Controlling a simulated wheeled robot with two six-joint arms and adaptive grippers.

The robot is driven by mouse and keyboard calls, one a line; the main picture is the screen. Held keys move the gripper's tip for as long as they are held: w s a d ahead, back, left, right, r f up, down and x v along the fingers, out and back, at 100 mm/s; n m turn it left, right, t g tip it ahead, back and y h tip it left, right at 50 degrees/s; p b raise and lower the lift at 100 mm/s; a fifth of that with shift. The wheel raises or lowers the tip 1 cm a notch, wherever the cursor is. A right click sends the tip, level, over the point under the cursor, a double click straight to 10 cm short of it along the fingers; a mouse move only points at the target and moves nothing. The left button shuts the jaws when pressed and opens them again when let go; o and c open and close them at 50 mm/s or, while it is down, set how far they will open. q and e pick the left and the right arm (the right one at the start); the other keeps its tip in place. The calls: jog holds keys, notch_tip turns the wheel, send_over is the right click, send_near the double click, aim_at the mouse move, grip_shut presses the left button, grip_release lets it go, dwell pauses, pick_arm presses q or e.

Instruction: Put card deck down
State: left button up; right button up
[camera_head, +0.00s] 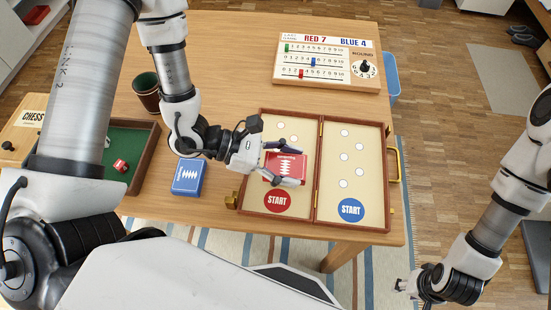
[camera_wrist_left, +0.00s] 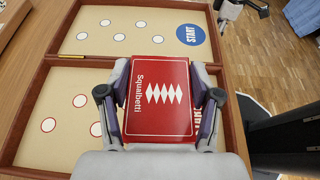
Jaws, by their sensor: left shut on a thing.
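A red card deck (camera_head: 286,167) marked with a row of white diamonds is over the left half of the open game board (camera_head: 316,170), just above the red START circle (camera_head: 277,201). My left gripper (camera_head: 288,165) is shut on the deck, with a finger along each side. In the left wrist view the deck (camera_wrist_left: 158,98) sits between the two fingers and covers part of the red START circle. I cannot tell whether it touches the board. My right gripper (camera_head: 402,286) is low at the right, away from the table; its fingers are too small to read.
A blue card deck (camera_head: 188,177) lies on the table left of the board. A green-lined dice tray (camera_head: 130,155) and a dark cup (camera_head: 147,92) stand further left. A scoreboard (camera_head: 328,62) lies at the back. Bare table lies between cup and scoreboard.

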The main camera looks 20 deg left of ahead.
aim_at(275, 154)
pick_arm(q)
jog(key=w+a, duration=0.1)
jog(key=w+a+p, duration=0.1)
jog(key=a, duration=0.1)
jog(key=w+a+p, duration=0.1)
jog(key=shift+w+a, duration=0.1)
jog(key=shift+a, duration=0.3)
jog(key=shift+w+f, duration=0.1)
jog(key=shift+f, duration=1.85)
jog(key=shift+c, duration=1.2)
jog(key=o, duration=1.4)
jog(key=p+v, duration=0.1)
jog(key=v, duration=0.6)
jog(key=shift+a+r+p, duration=0.15)
jog(key=shift+r+p, duration=0.15)
jog(key=p+v, duration=0.2)
jog(key=v, duration=0.2)
jog(key=shift+a+p, duration=0.2)
jog(key=shift+p, duration=0.15)
jog(key=shift+a+f, duration=0.1)
